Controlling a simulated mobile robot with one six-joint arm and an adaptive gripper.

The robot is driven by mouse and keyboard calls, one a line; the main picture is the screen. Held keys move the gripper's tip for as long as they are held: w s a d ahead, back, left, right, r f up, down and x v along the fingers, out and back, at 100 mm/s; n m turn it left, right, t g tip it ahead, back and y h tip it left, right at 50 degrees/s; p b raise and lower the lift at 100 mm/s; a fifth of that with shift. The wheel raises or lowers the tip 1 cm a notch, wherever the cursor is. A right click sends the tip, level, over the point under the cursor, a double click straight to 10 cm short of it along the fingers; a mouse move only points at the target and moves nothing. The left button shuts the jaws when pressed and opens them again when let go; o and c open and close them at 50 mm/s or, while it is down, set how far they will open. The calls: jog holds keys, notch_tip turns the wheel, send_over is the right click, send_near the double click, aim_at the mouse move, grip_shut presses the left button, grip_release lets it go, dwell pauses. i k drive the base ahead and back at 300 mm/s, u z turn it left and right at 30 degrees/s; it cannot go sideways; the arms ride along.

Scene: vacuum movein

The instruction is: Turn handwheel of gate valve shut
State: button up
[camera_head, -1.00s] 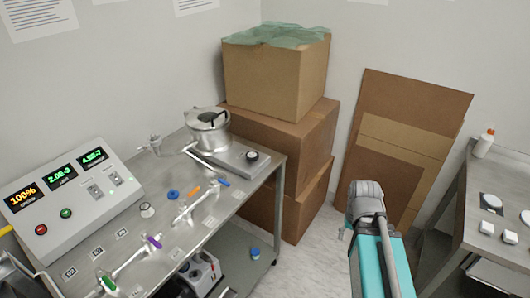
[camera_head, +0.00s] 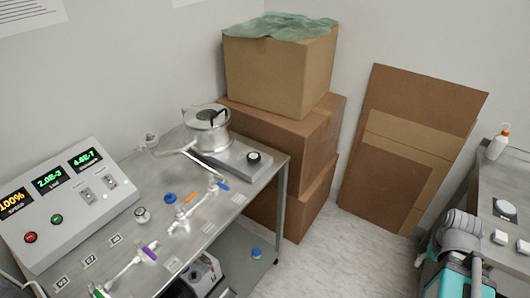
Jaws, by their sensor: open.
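A metal bench (camera_head: 225,222) at the left carries a line of small valves and glass tubes. A round blue knob (camera_head: 170,198) lies near the middle of the line. A pale, dark-topped knob (camera_head: 142,214) stands just left of it. Which of these is the gate valve's handwheel, and how far it is turned, I cannot tell. Valves with a blue handle (camera_head: 222,186), an orange handle (camera_head: 190,197) and a purple handle (camera_head: 149,253) sit along the tubing. Only a grey and teal part of my arm shows at the lower right, away from the bench; my gripper's fingers are not visible.
A control box (camera_head: 72,212) with green and orange readouts stands on the bench's left. A round metal vessel (camera_head: 207,130) is at its back. Stacked cartons (camera_head: 280,75) and leaning cardboard (camera_head: 410,145) fill the corner. A second table (camera_head: 507,180) is at right. Floor between is clear.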

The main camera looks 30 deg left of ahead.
aim_at(253, 157)
jog(key=z, duration=0.15)
jog(key=k, duration=1)
jog(key=u, duration=1.35)
jog(key=i, duration=0.9)
jog(key=z, duration=0.05)
